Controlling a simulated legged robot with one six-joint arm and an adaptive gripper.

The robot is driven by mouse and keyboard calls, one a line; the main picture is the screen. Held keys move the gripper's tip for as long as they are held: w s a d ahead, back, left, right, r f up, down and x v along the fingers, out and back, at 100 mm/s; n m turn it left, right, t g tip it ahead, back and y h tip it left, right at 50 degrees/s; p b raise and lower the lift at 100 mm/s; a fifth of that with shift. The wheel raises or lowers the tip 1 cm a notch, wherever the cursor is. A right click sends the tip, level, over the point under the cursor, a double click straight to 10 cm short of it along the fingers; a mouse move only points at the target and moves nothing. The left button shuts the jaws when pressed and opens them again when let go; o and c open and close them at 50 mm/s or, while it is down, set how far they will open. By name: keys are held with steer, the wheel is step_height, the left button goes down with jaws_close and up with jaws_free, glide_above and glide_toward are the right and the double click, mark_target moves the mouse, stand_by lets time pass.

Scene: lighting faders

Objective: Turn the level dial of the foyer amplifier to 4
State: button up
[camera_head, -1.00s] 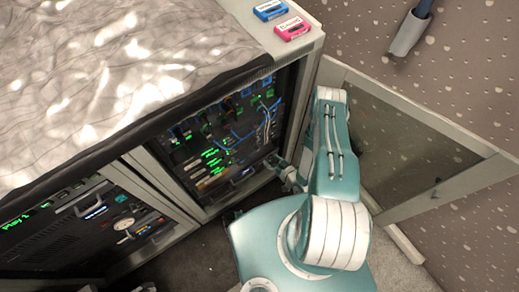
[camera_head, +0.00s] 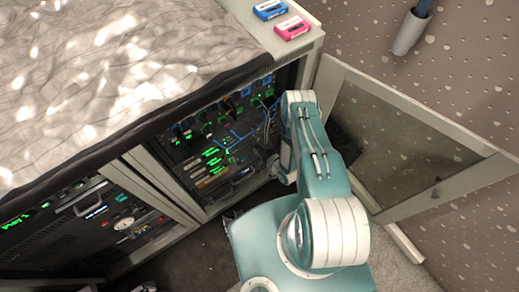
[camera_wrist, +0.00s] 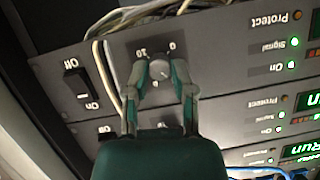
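In the wrist view a round silver dial (camera_wrist: 160,70) sits on a grey amplifier panel (camera_wrist: 222,52), with "10" and "0" printed beside it, seen upside down. A dark mark shows on the dial, but its exact setting is too small to read. My gripper (camera_wrist: 160,80) has its two fingers on either side of the dial. The fingers are apart, and I see no clear contact with it. In the head view the end of my arm reaches into the right rack bay (camera_head: 215,150), and the fingers are hidden there. No foyer label is readable.
An Off/On rocker switch (camera_wrist: 76,84) and pale cables (camera_wrist: 103,75) lie left of my gripper. More amplifier panels with green displays (camera_wrist: 306,101) are stacked nearby. An open glazed door (camera_head: 400,145) stands right of my arm. Two cassettes (camera_head: 292,27) lie on the cabinet top.

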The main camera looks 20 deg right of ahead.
jaws_close()
steer(key=shift+d+m+y, duration=0.1)
steer(key=shift+m+y, duration=0.3)
steer(key=shift+m, duration=0.1)
steer(key=shift+w, duration=0.1)
steer(key=o, duration=0.9)
jaws_free()
steer(key=shift+c, duration=0.2)
steer(key=v, duration=1.2)
